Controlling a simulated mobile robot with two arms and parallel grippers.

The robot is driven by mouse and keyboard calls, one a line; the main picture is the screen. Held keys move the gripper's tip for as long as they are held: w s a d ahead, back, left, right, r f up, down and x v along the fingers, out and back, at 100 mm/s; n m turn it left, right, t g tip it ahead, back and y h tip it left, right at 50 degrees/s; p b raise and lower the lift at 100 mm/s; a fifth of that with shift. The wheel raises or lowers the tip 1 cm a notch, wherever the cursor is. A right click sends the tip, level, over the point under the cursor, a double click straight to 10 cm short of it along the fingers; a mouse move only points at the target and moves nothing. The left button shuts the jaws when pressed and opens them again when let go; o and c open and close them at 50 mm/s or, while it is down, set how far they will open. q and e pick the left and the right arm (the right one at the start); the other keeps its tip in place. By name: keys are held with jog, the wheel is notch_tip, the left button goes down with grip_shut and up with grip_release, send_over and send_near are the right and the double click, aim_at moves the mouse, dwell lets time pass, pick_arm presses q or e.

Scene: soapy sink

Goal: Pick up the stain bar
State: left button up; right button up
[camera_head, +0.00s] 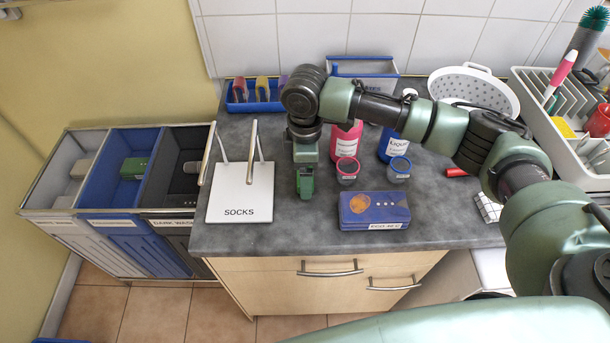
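My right arm comes in from the right, and its gripper (305,165) points down at the counter, between the white SOCKS box and the dark blue box. A small dark green piece (305,186) shows directly below the wrist, low over or on the counter. It may be the stain bar; I cannot tell how much of it is finger and how much is bar. The gripper's closure is hidden from above. No other thing is readable as a stain bar. My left gripper is not in view.
The SOCKS box (240,198) is close on the left, the dark blue box (374,212) on the right. A pink bottle (345,143), a blue bottle (385,149) and two small jars stand behind. Sorting bins (103,228) stand left of the counter; a dish rack (590,183) is at right.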

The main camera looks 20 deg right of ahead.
jog(key=shift+f, duration=0.1)
jog(key=c, duration=1.5)
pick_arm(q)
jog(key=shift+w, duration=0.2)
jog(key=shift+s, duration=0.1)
